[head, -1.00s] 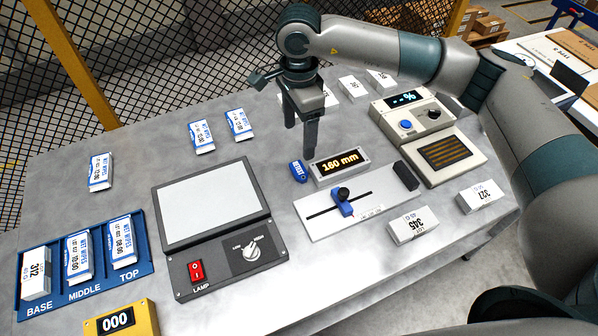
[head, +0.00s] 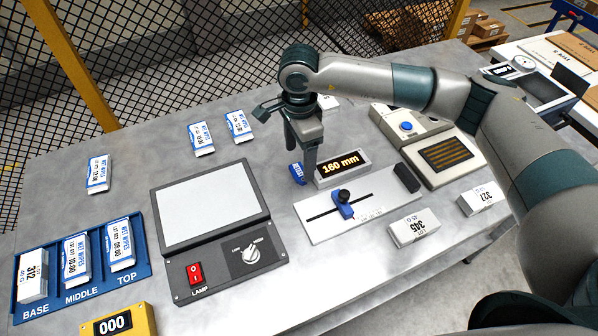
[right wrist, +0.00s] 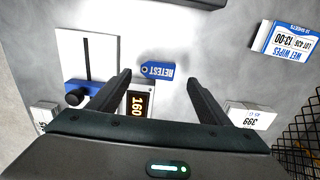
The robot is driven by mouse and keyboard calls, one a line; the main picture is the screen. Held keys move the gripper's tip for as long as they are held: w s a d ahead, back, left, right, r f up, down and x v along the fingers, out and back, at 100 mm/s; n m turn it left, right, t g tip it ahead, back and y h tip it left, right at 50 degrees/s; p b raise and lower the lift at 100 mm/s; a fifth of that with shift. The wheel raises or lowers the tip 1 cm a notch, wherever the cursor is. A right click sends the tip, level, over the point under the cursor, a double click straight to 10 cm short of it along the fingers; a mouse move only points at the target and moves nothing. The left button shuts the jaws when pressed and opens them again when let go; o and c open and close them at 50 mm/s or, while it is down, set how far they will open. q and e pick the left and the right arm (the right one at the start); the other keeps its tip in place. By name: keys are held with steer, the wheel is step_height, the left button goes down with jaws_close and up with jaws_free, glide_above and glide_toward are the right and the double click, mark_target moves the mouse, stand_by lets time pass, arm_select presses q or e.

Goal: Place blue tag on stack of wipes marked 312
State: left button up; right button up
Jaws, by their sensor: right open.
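The blue tag (head: 295,174), lettered RETEST, lies on the table at the left end of the 160 mm display. It also shows in the right wrist view (right wrist: 157,71), ahead of and between the fingertips. My right gripper (head: 308,174) is open and empty, pointing down above the table at the tag; one finger partly covers the tag in the head view. I cannot tell whether it touches. The white stack marked 312 (head: 32,277) stands in the BASE slot of the blue rack (head: 148,268) at the left. My left gripper is not in view.
Wet wipes packs stand in the MIDDLE (head: 76,262) and TOP (head: 121,245) slots. A lamp panel (head: 210,205) lies between rack and tag. The display (head: 341,165) and a slide gauge (head: 350,208) are close to the gripper. White packs 345 (head: 413,229) and 327 (head: 481,198) stand at right.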

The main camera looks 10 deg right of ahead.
mark_target(300, 172)
steer(key=f, duration=0.4)
steer(key=shift+s, duration=0.25)
steer(key=c, duration=1.1)
